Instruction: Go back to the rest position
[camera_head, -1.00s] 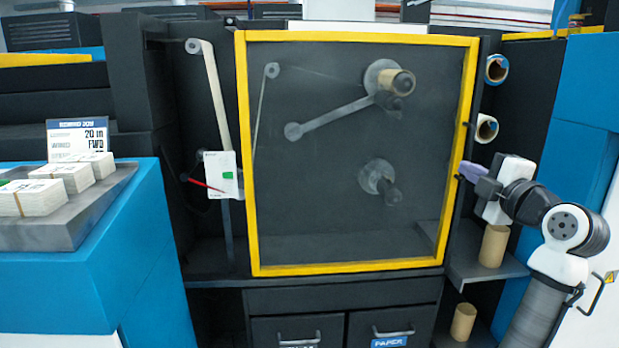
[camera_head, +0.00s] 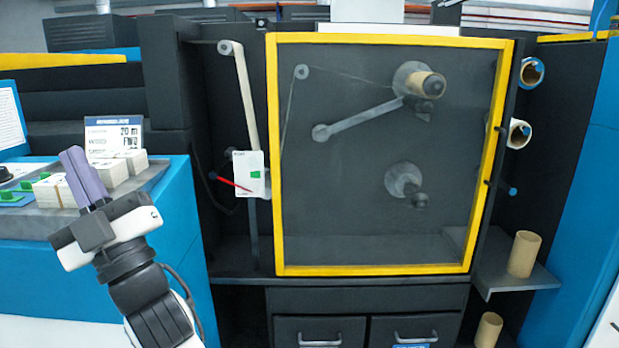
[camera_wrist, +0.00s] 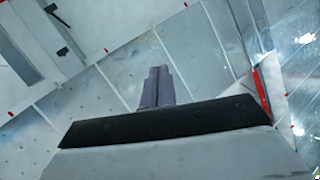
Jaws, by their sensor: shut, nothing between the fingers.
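My gripper (camera_head: 73,160) is at the left of the head view, its purple fingers pointing up and together, with nothing between them. It is in front of the blue cabinet and overlaps the stacks of cards in the picture; whether it touches them I cannot tell. In the wrist view the fingers (camera_wrist: 157,87) are side by side and empty, with a grey and white surface beyond them. The laminating machine's yellow-framed door (camera_head: 375,268) is closed across the front of the rollers.
The blue cabinet (camera_head: 175,230) carries banded card stacks (camera_head: 112,172), green buttons (camera_head: 14,196) and a sign (camera_head: 113,127). A cardboard core (camera_head: 523,254) stands on the right shelf (camera_head: 507,276). Rolls (camera_head: 519,133) hang above it. The space before the door is clear.

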